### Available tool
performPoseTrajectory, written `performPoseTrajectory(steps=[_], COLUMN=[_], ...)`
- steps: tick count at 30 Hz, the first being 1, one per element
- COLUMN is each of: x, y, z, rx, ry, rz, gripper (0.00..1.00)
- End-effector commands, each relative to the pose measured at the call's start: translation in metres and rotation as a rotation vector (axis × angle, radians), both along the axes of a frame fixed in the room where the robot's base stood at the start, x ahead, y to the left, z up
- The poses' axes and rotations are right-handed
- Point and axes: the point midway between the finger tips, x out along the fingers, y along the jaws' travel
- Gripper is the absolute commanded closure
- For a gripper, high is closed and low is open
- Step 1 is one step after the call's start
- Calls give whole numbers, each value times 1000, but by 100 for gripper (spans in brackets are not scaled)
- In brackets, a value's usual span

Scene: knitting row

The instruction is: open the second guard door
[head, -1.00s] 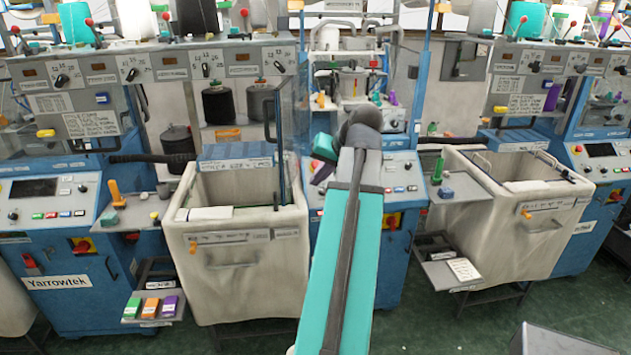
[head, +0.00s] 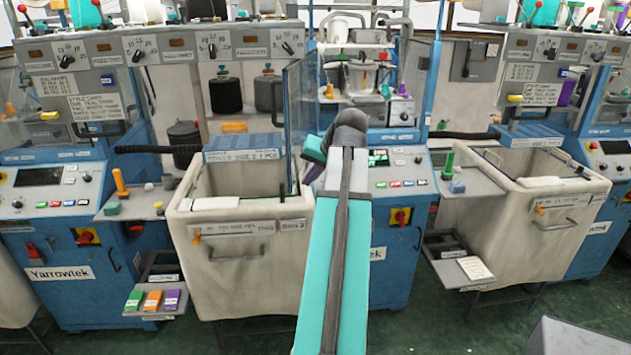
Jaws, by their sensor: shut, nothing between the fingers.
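A clear guard door (head: 300,105) with a blue edge stands swung out over the right end of the left-centre cream bin. Its dark bar handle (head: 277,105) is on its left side. The bay beside it is uncovered, with dark yarn cones showing. Another clear guard door (head: 60,142) with a dark handle is at the far left, and one (head: 545,122) is at the right. I cannot tell which counts as the second. My teal arm rises through the middle and bends at a dark joint just right of the swung-out door; my gripper is hidden behind it.
The left-centre cream bin (head: 236,253) and the right cream bin (head: 560,225) jut out from the blue machines. Small trays stick out at knee height, one with coloured boxes (head: 153,300). Green floor (head: 450,325) is free in front. A grey block (head: 575,338) stands at bottom right.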

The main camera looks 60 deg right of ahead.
Motion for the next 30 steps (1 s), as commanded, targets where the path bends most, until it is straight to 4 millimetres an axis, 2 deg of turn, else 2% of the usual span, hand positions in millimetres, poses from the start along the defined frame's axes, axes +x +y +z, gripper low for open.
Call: performPoseTrajectory(steps=[3,9,20,21,30], x=[13,24,26,27,30], y=[4,8,10,15,10], z=[0,0,1,1,1], rx=[-1,-1,0,0,-1], ry=[0,0,0,-1,1], rz=[2,1,0,1,-18], gripper=[100,100,100,100,100])
